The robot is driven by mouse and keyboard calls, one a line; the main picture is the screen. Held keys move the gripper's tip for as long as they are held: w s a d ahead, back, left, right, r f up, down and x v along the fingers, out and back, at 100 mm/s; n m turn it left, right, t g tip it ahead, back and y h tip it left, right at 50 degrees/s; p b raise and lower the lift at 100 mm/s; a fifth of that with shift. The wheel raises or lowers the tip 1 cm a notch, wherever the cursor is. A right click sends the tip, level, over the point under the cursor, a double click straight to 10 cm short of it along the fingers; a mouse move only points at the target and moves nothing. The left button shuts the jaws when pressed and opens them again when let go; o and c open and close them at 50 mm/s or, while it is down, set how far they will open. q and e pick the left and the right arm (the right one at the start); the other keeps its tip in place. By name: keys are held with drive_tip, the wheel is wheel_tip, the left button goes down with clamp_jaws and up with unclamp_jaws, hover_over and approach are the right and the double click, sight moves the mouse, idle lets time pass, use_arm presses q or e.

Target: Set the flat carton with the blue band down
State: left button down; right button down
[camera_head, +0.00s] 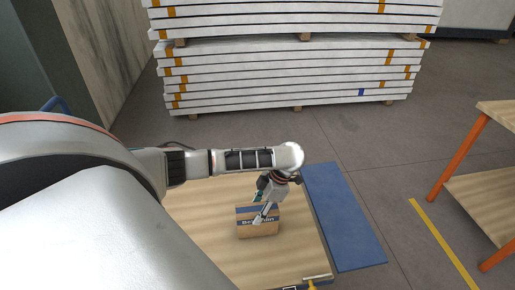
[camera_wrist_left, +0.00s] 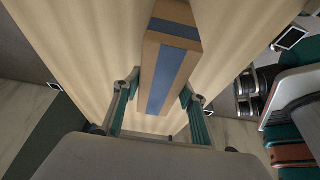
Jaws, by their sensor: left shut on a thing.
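The flat carton with the blue band (camera_head: 258,230) is brown cardboard with dark lettering on the band. It is at or just above the wooden tabletop; I cannot tell whether its underside touches. My left gripper (camera_head: 262,211) comes down on it from above and is shut on it. In the left wrist view the carton (camera_wrist_left: 170,62) sits between the two fingers of the left gripper (camera_wrist_left: 158,105), with its blue band running lengthwise. My right gripper is not in view.
The wooden tabletop (camera_head: 200,215) is bare around the carton. A blue panel (camera_head: 342,220) lies along its right side. A stack of white boards (camera_head: 290,75) stands behind. An orange-legged table (camera_head: 487,200) stands at the right, past a yellow floor line.

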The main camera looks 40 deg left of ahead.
use_arm(q)
drive_tip(key=shift+f, duration=0.1)
drive_tip(key=c, duration=1.2)
unclamp_jaws()
